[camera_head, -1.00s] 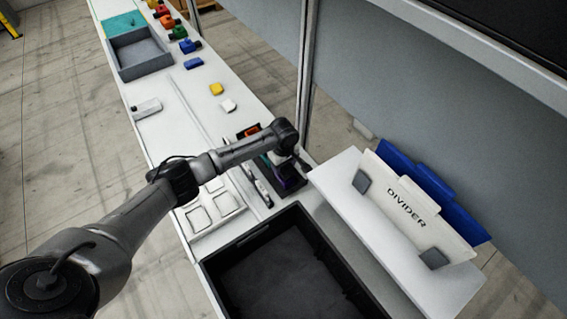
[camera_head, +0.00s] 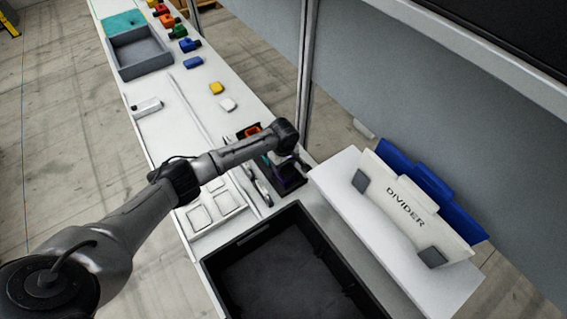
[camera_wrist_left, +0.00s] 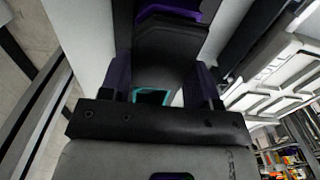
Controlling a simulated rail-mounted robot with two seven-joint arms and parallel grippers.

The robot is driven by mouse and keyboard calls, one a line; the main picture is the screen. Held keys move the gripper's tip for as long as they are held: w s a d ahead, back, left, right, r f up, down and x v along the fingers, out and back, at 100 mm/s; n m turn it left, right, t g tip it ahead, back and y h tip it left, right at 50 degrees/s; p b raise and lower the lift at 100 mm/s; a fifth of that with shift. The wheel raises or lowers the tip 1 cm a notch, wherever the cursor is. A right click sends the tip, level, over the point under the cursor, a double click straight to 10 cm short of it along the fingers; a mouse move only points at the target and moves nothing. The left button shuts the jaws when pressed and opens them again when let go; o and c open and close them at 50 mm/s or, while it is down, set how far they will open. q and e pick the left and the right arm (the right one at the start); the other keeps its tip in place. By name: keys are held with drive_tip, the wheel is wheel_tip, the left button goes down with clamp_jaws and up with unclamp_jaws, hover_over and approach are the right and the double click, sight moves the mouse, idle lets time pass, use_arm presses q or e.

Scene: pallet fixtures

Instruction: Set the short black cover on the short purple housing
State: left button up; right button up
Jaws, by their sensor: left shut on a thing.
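My left gripper (camera_head: 279,163) is over the dark fixture (camera_head: 287,192) at the right side of the bench, pointing down. It is shut on a black piece, which I take to be the short black cover (camera_wrist_left: 168,48); the arm mostly hides it in the head view. A purple housing (camera_head: 286,175) shows in the fixture right below the gripper. In the left wrist view, purple surfaces lie on both sides of the black piece, and a teal edge (camera_wrist_left: 150,97) shows behind it. I cannot tell whether the cover touches the housing. The right gripper is not in view.
A large black bin (camera_head: 300,222) stands in front of the fixture. A white stand with a DIVIDER plate (camera_head: 405,207) is to the right. A red-orange part (camera_head: 252,131) sits just behind the arm. White trays (camera_head: 212,207) lie left of the fixture.

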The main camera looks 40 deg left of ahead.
use_arm(q)
drive_tip(key=shift+f, duration=0.6)
idle(0.3)
drive_tip(key=o, duration=1)
drive_tip(key=shift+r, duration=0.1)
drive_tip(key=shift+r+p, duration=0.75)
drive_tip(key=shift+r, duration=6.1)
drive_tip(key=shift+m, duration=0.3)
